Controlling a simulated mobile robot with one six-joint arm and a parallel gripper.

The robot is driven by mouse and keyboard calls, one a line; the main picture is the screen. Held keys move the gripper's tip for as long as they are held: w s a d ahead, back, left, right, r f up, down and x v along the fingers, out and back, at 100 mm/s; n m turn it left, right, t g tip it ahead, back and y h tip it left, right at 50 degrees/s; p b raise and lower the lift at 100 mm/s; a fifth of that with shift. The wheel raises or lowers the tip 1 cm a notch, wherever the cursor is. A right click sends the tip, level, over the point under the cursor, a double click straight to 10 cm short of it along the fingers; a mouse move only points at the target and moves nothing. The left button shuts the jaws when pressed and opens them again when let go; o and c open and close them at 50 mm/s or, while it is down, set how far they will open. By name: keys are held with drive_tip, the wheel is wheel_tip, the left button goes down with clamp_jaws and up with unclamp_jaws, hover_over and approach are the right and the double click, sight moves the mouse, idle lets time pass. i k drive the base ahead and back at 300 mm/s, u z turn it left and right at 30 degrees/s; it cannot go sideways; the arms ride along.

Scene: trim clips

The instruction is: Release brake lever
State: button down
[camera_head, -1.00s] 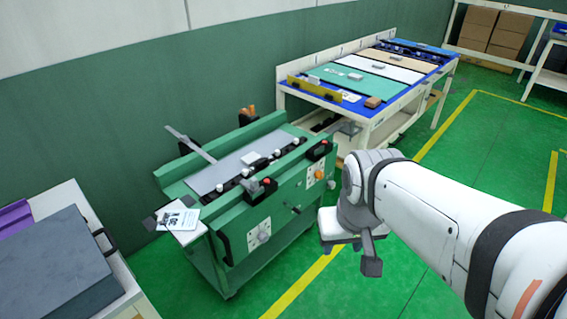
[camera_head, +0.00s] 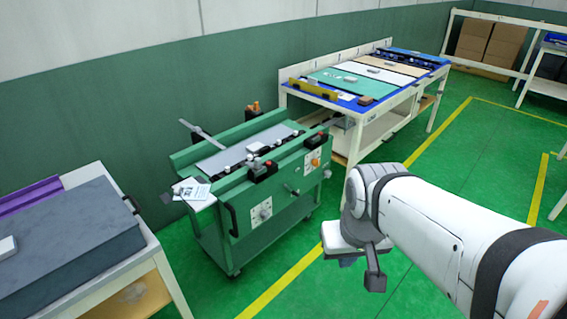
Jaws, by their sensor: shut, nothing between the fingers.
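A green machine (camera_head: 218,236) stands on castors at centre left, with a grey flat bed (camera_head: 240,150) on top. A long grey lever (camera_head: 202,139) sticks up at a slant over its back left side. Several knobs and small black boxes line its front edge, among them a box with a red button (camera_head: 263,167). I cannot tell which part is the brake lever. My gripper (camera_head: 376,281) hangs at the end of my white arm, to the right of the machine and apart from it. It looks shut and holds nothing that I can see.
A grey block on a white bench (camera_head: 150,247) stands at front left. A long white table with coloured panels (camera_head: 349,107) stands behind the machine. A clipboard (camera_head: 194,192) lies at the machine's left corner. Green floor (camera_head: 440,170) with yellow lines is clear on the right.

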sight(292, 191)
drive_tip(key=z, duration=0.25)
drive_tip(key=i, duration=1.4)
drive_tip(key=u, duration=0.4)
